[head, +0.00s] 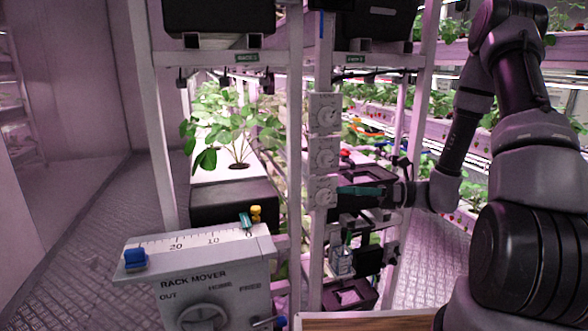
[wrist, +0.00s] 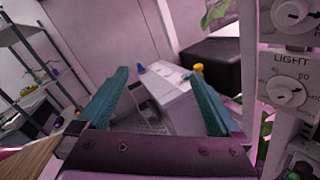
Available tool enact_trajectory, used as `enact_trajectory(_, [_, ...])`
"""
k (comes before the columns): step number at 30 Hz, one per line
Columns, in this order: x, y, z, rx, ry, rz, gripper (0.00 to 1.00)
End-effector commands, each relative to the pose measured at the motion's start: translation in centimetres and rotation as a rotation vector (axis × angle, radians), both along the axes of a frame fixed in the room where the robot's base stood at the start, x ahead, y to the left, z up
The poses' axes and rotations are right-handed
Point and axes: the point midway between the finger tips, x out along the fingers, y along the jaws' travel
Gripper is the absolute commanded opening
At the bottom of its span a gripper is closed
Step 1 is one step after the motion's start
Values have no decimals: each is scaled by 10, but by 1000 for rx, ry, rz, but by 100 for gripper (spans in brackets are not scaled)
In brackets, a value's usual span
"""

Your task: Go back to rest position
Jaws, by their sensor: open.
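My gripper (head: 358,190) is at the end of my arm, in front of the rack post with the dials in the head view. Its teal fingers point left, toward the dial panels. In the wrist view my gripper (wrist: 162,100) has its two teal fingers wide apart with nothing between them. Beyond the fingers stands the rack mover box (wrist: 172,98), apart from them. In the head view the rack mover (head: 215,279) is at the lower left, with a scale, a blue block, a teal pointer, a yellow knob and a dial.
Dial panels (head: 324,155) are stacked on the white post close to my gripper; the light dial (wrist: 288,92) shows at right in the wrist view. Leafy plants (head: 232,125) grow behind the post. A wooden surface (head: 370,322) is at the bottom. The left aisle floor (head: 90,225) is clear.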

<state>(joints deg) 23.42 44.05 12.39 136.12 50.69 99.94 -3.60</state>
Motion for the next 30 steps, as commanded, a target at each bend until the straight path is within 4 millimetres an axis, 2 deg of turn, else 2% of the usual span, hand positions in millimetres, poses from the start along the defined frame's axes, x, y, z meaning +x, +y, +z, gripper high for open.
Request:
enact_trajectory(1, [-10,4,14,-64,-78,63,100])
enact_trajectory(3, [-24,6,27,-148,-175,145,100])
enact_trajectory(11, [-71,-2,65,-475,-545,421,100])
enact_trajectory(20, [-105,-34,108,-873,-985,662,100])
enact_trajectory(30, [-126,-82,179,-1343,-1482,808,100])
